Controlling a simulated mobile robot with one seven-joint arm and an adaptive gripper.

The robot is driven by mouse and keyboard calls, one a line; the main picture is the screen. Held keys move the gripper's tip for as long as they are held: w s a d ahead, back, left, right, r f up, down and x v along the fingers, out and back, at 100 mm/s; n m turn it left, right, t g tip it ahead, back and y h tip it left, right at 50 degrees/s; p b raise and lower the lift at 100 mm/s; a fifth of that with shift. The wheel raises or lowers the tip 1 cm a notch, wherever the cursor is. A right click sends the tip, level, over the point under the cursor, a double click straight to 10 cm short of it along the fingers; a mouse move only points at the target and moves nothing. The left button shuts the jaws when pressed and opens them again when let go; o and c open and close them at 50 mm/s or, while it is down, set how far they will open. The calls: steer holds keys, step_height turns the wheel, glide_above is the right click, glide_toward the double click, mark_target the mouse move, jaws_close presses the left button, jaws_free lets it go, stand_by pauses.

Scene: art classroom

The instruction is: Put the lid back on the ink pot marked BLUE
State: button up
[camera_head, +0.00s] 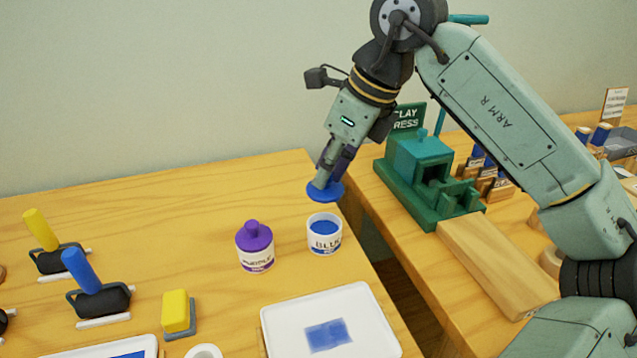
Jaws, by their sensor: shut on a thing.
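The ink pot marked BLUE (324,241) stands upright and uncovered on the wooden table, with blue ink showing inside. My gripper (328,180) is shut on a blue lid (325,192) and holds it above the pot, apart from its rim. The lid looks roughly level; its knob is hidden by the fingers. A second ink pot, marked PURPLE (256,258), stands just left of the BLUE pot with its purple lid on.
A white tray (272,343) with a blue patch lies in front of the pots. A yellow block (176,311) and ink rollers (92,282) are at the left. The table's right edge is near the BLUE pot. A green clay press (423,165) stands on the bench beyond a gap.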

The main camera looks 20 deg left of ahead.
mark_target(335, 190)
steer(key=shift+f+b, duration=2.35)
steer(key=shift+f, duration=0.8)
steer(key=shift+f+b, duration=0.2)
steer(key=shift+b, duration=0.1)
steer(key=o, duration=0.9)
steer(key=shift+c, duration=0.2)
steer(key=shift+o, duration=0.5)
steer(key=o, duration=0.4)
steer(key=shift+r, duration=0.1)
